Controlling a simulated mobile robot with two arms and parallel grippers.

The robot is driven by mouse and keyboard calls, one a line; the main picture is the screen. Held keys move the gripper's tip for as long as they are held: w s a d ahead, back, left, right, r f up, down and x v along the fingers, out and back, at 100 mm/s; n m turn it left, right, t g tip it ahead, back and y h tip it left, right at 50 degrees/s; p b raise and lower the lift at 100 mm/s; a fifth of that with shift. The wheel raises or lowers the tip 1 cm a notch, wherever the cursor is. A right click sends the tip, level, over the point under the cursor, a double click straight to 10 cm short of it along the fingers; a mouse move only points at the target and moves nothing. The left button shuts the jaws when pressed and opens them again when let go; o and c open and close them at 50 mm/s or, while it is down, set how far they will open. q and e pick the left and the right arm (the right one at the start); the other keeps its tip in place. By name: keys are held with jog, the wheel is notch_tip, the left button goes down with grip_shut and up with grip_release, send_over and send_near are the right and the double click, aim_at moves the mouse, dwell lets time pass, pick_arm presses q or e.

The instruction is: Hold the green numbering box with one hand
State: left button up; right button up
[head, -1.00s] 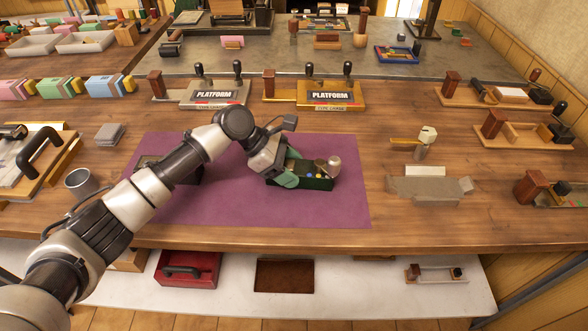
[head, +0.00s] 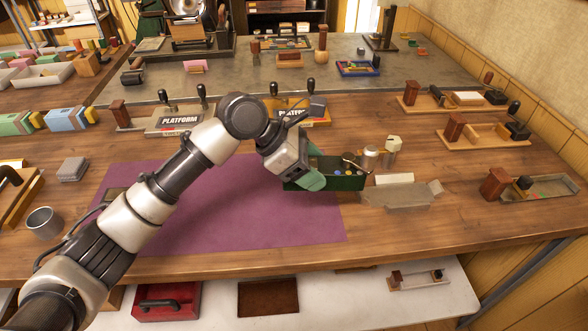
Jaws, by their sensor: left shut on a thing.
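The green numbering box (head: 338,181) is an open dark green box with small coloured pieces and a pale knobbed part at its right end. My left gripper (head: 314,176) is shut on its left end, with a green fingertip over the near left side. The box appears to be near the right edge of the purple mat (head: 230,220); I cannot tell surely whether it is lifted off the surface. My arm hides part of the mat and the platforms behind. My right gripper is not in view.
Wooden fixtures (head: 490,135) stand along the right side. Two platforms (head: 178,121) stand behind. A metal cup (head: 43,222) stands at left. The mat's front is clear.

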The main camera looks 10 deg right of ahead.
pick_arm(q)
jog(key=shift+s+d+r, duration=0.1)
jog(key=shift+d+r, duration=0.1)
jog(key=shift+w+a+f+p, duration=0.25)
jog(key=shift+a+f+p, duration=0.1)
jog(key=shift+a, duration=0.1)
jog(key=a+f, duration=0.1)
jog(key=w+a+f+p, duration=0.2)
jog(key=a, duration=0.1)
jog(key=shift+f, duration=0.3)
jog(key=shift+w+a+f+p, duration=0.25)
jog(key=shift+w+a+f, duration=0.1)
jog(key=shift+a+f, duration=0.2)
jog(key=shift+w+a+f+p, duration=0.25)
jog(key=shift+w+a+f, duration=0.05)
jog(key=shift+a+f, duration=0.2)
jog(key=shift+w+a+f, duration=0.5)
jog(key=shift+a+f, duration=0.3)
jog(key=shift+a, duration=0.05)
jog(key=shift+w+a+f, duration=0.45)
jog(key=shift+a+f, duration=0.35)
jog(key=shift+a, duration=0.05)
jog(key=shift+f, duration=0.25)
